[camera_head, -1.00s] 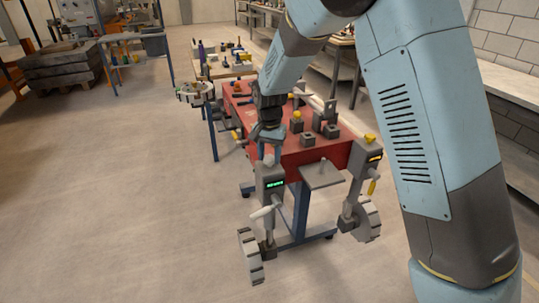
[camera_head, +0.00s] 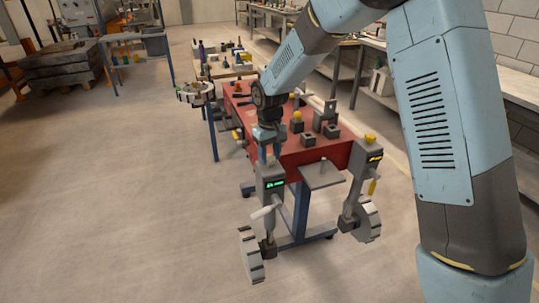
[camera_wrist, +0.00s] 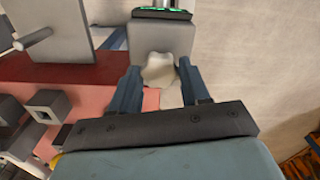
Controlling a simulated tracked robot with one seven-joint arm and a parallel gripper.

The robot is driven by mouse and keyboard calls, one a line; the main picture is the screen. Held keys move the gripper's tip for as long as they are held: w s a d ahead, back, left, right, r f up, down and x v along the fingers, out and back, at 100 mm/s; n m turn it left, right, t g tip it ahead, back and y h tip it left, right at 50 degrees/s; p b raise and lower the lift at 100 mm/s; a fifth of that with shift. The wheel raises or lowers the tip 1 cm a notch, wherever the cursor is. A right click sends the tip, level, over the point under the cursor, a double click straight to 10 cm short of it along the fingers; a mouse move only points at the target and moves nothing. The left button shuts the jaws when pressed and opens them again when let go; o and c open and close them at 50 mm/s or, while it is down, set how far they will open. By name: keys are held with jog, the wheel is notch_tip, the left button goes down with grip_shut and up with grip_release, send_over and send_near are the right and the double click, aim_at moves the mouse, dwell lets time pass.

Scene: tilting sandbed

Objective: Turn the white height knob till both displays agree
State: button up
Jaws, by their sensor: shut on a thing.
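The white height knob (camera_wrist: 159,71) is a lobed knob on top of a grey housing (camera_wrist: 163,38), between the two blue fingers of my gripper (camera_wrist: 160,77) in the wrist view. My gripper is shut on it. In the head view my gripper (camera_head: 268,153) points down onto the grey housing and mostly hides the knob. The green display (camera_head: 275,184) is on the front of that housing; its edge also shows in the wrist view (camera_wrist: 160,13). The amber display (camera_head: 375,157) is on the right-hand unit, under a yellow knob (camera_head: 370,138). The digits are too small to read surely.
A red bench (camera_head: 310,152) with several grey blocks stands right behind the housing. A grey plate (camera_head: 321,175) juts out between the two units. Handwheels (camera_head: 250,254) hang low at the front. The floor to the left is clear.

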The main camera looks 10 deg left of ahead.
aim_at(270, 157)
jog(key=shift+n, duration=0.8)
jog(key=o, duration=1.1)
jog(key=shift+c, duration=0.2)
notch_tip(270, 157, up, 14)
jog(key=shift+f, duration=0.15)
jog(key=shift+d, duration=0.1)
